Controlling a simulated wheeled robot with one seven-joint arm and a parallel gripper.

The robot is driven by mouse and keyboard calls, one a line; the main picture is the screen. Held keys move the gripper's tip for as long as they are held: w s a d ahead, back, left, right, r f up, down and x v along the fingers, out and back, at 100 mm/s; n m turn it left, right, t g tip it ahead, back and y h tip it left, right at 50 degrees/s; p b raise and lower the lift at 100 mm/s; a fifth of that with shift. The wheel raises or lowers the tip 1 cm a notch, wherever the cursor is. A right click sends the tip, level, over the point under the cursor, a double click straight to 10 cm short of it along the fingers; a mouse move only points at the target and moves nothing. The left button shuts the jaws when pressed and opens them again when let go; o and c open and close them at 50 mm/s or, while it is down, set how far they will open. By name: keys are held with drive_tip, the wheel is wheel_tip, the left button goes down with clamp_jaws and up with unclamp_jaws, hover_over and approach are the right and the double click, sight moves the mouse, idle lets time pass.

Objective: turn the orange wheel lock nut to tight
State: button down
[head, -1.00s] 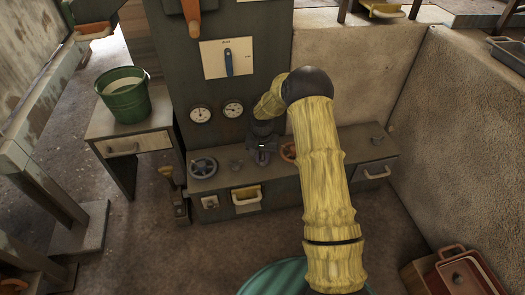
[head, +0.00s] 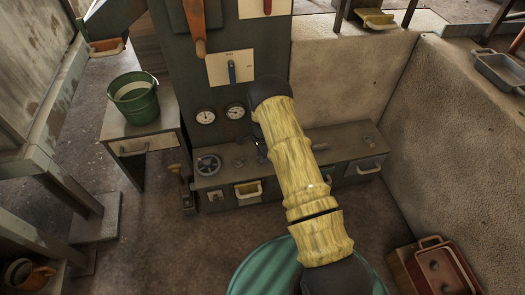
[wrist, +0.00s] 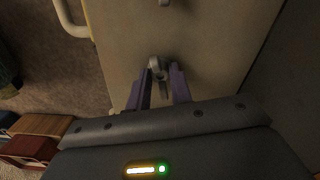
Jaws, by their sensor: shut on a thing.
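My gripper (wrist: 160,90) shows in the wrist view with its two purple fingers closed on a small grey metal piece, which looks like the lock nut (wrist: 157,64). The piece stands up from a flat pale surface. Its exact turn angle and whether it is tight cannot be told. In the head view my yellow arm covers my gripper and the middle of the bench. The orange wheel does not show in either view now.
The bench (head: 224,177) carries a grey handwheel (head: 208,164) and small knobs. A panel with two gauges (head: 235,111) and a blue-handled switch (head: 232,72) rises behind. A green bucket (head: 134,98) stands left. A drawer handle (wrist: 72,18) lies near my gripper.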

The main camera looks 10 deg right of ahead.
drive_tip(key=shift+w+d+r+m+p, duration=0.15)
drive_tip(key=shift+m+p, duration=0.5)
drive_tip(key=shift+m, duration=0.75)
drive_tip(key=shift+d, duration=0.1)
drive_tip(key=c, duration=1.3)
unclamp_jaws()
drive_tip(key=shift+w, duration=0.1)
drive_tip(key=shift+o, duration=0.2)
drive_tip(key=shift+d, duration=0.15)
wheel_tip(320, 180, up, 17)
drive_tip(key=p, duration=0.6)
